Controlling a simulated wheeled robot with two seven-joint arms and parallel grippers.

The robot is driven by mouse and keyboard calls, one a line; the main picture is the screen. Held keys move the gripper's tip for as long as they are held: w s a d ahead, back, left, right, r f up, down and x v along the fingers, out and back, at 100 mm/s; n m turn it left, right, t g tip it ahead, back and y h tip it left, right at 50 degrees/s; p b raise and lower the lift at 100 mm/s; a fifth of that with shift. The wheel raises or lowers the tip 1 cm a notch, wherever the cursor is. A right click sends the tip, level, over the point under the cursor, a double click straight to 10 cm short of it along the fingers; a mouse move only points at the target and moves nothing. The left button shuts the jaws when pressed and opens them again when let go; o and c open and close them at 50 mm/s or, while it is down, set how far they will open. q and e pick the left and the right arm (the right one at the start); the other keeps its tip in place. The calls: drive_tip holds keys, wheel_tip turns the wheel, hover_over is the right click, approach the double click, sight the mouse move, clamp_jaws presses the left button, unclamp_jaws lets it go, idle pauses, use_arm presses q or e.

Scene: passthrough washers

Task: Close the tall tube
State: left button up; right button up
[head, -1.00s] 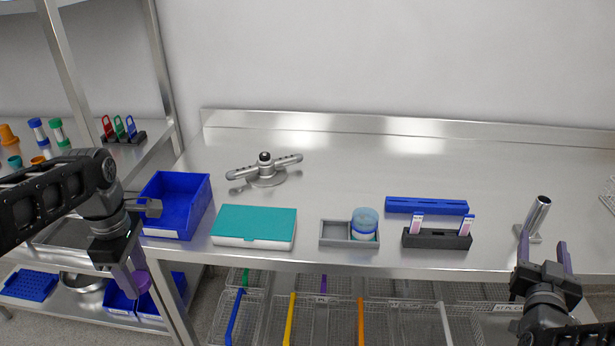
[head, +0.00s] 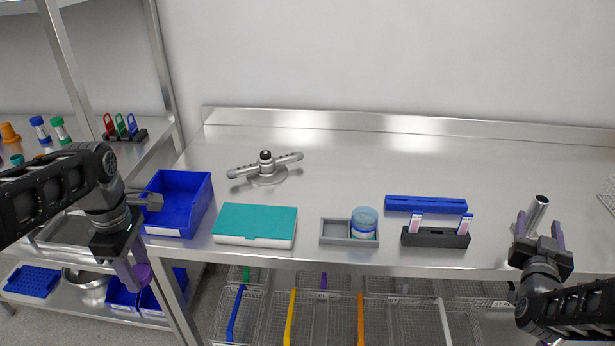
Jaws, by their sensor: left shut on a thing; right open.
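A tall metal tube (head: 537,213) leans on the steel bench at the right, its open mouth up. My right gripper (head: 539,232) is open in front of its lower part, with a finger to each side in the picture; I cannot tell whether the tube is between them. My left gripper (head: 134,277) hangs at the left, beyond the bench's left end, and is shut on a purple cap (head: 143,274). The gripper partly hides the cap.
The bench holds a blue bin (head: 180,203), a teal-lidded box (head: 255,222), a grey tray (head: 334,232) with a blue-lidded jar (head: 364,222), a blue bar (head: 426,204), a black rack (head: 436,238) and a metal rotor (head: 266,170). The back middle is clear.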

sight(538, 212)
use_arm(q)
drive_tip(key=shift+r, duration=0.15)
use_arm(e)
drive_tip(key=shift+w+d, duration=0.1)
drive_tip(key=shift+w, duration=0.15)
use_arm(q)
drive_tip(key=shift+r+p, duration=0.7)
drive_tip(key=shift+p, duration=0.15)
use_arm(e)
drive_tip(key=shift+x, duration=2.35)
clamp_jaws()
